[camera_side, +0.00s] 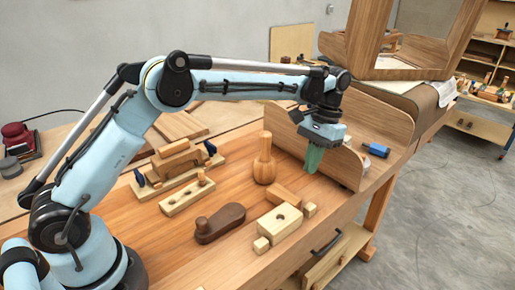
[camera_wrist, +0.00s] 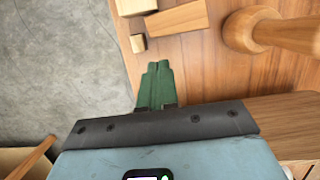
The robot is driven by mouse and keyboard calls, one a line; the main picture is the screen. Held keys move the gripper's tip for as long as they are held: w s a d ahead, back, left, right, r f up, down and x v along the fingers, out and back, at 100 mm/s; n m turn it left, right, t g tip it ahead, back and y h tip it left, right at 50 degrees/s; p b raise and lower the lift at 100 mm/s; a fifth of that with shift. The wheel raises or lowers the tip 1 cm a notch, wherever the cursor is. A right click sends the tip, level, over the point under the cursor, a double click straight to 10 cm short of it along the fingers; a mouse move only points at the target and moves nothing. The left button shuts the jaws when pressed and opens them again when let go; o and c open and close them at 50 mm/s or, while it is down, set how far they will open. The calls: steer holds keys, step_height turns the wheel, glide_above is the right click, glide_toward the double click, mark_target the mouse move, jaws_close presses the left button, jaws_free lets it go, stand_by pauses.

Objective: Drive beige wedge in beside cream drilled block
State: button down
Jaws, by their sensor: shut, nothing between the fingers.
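The cream drilled block (camera_side: 279,223) lies near the front edge of the bench, with one round hole in its top. A small beige block (camera_side: 310,210) sits at its right end and another (camera_side: 261,245) at its left end; I cannot tell which is the wedge. In the wrist view, part of the drilled block (camera_wrist: 137,5) shows at the top, with a small beige block (camera_wrist: 138,43) close by. My gripper (camera_side: 312,168) has green fingers, shut and empty, above the bench to the right of and behind the block. The fingers also show in the wrist view (camera_wrist: 157,85).
An orange-brown block (camera_side: 284,194) lies behind the drilled block. A wooden mallet (camera_side: 264,162) stands upright behind that. A dark wooden plane (camera_side: 220,222), a two-hole block (camera_side: 187,198) and a clamped stack (camera_side: 176,165) lie left. A curved wooden panel (camera_side: 340,160) stands near my gripper.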

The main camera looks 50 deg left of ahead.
mark_target(286, 204)
steer(key=x, duration=0.6)
steer(key=shift+s, duration=1.95)
steer(key=shift+r, duration=0.1)
steer(key=shift+s, duration=1.2)
steer(key=shift+w+d, duration=0.1)
